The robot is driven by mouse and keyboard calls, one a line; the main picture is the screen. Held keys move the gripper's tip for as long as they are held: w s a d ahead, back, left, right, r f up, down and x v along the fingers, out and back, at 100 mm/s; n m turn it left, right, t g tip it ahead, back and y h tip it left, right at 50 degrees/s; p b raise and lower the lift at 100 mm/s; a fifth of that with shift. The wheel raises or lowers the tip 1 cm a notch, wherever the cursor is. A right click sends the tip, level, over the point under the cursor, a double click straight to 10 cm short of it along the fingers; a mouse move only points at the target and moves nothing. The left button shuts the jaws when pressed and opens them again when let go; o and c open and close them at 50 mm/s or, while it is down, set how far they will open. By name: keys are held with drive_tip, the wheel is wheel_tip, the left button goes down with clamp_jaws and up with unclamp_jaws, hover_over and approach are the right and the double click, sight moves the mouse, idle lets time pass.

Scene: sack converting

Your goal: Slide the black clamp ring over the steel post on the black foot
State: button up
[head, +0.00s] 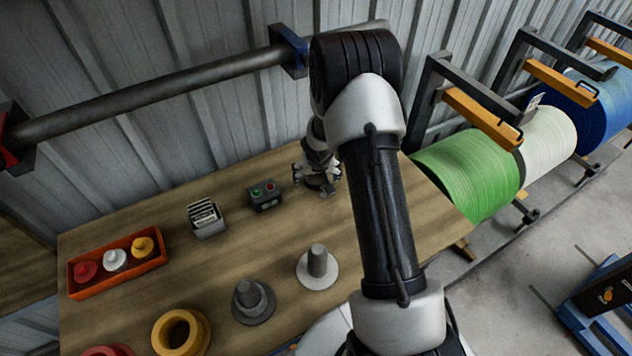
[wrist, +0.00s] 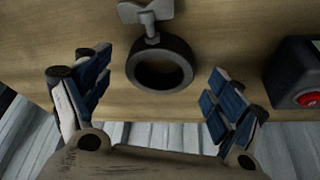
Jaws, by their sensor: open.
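The black clamp ring (wrist: 160,45) lies on the wooden table in the wrist view, with a grey wing screw (wrist: 148,14) at its far side. My gripper (wrist: 156,68) is open, its two blue-padded fingers on either side of the ring with gaps, empty. In the head view my gripper (head: 318,180) is low over the back right of the table and hides most of the ring. The steel post (head: 248,290) stands upright on the black foot (head: 254,311) near the front of the table.
Another post (head: 317,260) stands on a pale foot to the right. A button box (head: 265,197) sits left of my gripper, beside a card holder (head: 206,219). An orange tray (head: 117,281) and a yellow ring-shaped piece (head: 181,334) are farther left. Coloured rolls stand beyond the table.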

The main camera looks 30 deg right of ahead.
drive_tip(key=shift+w+d+f, duration=0.15)
drive_tip(key=shift+w+f, duration=0.15)
drive_tip(key=shift+f, duration=0.35)
drive_tip(key=shift+r, duration=0.1)
drive_tip(key=shift+c, duration=0.2)
drive_tip(key=c, duration=1.5)
drive_tip(key=shift+c, duration=0.2)
drive_tip(key=shift+r, duration=0.1)
